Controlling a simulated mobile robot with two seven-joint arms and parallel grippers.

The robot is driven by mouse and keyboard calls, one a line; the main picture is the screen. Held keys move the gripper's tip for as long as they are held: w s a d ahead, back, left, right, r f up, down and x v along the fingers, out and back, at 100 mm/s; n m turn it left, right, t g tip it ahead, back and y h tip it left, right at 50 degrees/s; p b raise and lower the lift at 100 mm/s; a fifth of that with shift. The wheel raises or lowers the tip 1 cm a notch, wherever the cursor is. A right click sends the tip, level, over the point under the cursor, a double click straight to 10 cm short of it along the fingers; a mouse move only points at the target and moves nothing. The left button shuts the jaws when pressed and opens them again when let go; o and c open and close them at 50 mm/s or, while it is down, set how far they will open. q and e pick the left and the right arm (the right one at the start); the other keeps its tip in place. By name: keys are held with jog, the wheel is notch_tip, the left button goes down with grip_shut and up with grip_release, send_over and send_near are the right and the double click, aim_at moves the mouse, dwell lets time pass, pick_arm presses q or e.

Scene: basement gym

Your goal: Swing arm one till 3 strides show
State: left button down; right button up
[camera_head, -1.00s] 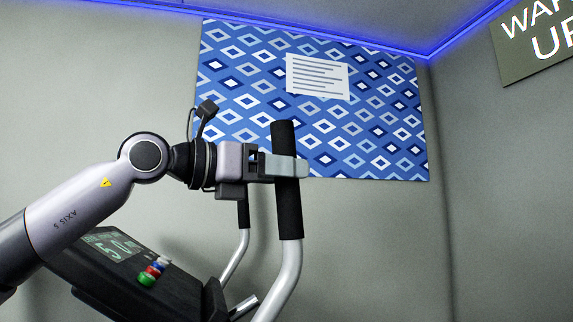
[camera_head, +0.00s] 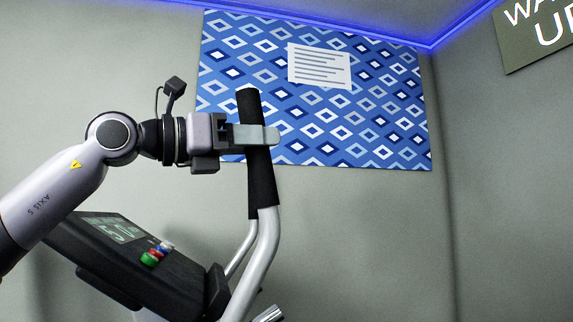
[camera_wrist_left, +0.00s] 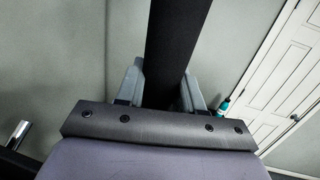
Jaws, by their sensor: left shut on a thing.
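A black-gripped swing arm (camera_head: 261,178) of an elliptical-type machine rises in the head view, on a silver tube that bends down behind the console. My left gripper (camera_head: 258,135) is shut around the upper part of its black grip. The left wrist view shows the grip (camera_wrist_left: 176,50) between the two fingers of my left gripper (camera_wrist_left: 160,88). The second silver arm shows partly behind the first. The machine's console (camera_head: 125,262) has a greenish display (camera_head: 103,229), too slanted to read for certain. My right gripper is not in view.
Green, red, white and blue buttons (camera_head: 157,253) sit on the console. A blue patterned board (camera_head: 390,120) with a white notice (camera_head: 319,66) hangs on the wall behind. A white door (camera_wrist_left: 285,85) and a teal bottle (camera_wrist_left: 223,105) show in the wrist view.

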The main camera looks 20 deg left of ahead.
pick_arm(q)
jog(key=s+a+r+t+b, duration=0.1)
jog(key=s+a, duration=0.3)
jog(key=a, duration=0.2)
jog(key=shift+n+h, duration=0.3)
jog(key=shift+h, duration=0.1)
